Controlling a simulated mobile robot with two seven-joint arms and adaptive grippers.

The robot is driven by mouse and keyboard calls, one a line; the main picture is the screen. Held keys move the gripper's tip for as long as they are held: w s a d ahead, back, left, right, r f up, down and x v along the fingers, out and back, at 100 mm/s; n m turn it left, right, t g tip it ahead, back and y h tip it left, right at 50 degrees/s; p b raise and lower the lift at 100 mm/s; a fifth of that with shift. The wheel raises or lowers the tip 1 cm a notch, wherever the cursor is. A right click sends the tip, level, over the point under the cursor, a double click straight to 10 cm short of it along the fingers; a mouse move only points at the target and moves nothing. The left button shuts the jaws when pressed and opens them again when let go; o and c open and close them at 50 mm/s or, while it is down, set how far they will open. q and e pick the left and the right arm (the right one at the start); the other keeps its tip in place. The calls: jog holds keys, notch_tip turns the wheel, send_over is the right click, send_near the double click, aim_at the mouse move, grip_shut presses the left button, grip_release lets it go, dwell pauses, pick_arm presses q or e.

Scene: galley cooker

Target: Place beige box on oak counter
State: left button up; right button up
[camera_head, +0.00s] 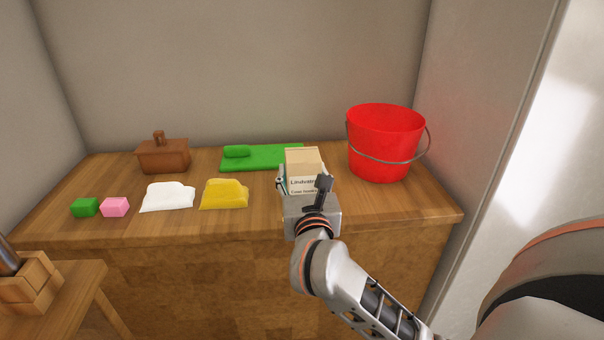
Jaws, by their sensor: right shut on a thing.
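The beige box (303,162) has printed lettering on its front and is held at the front right part of the oak counter (275,217). My right gripper (304,187) is shut on the box, with its fingers at the box's sides. The box's bottom is hidden behind the gripper, so I cannot tell whether it touches the counter top. My left gripper is not in the picture.
A red bucket (384,142) stands right of the box. A green mat with a roll (262,158) lies behind it. Yellow cloth (224,194), white cloth (168,196), pink block (115,207), green block (85,207) and brown lidded box (163,155) are left. A small table (75,290) stands front left.

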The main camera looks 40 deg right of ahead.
jog(key=o, duration=1.2)
jog(key=shift+f, duration=0.1)
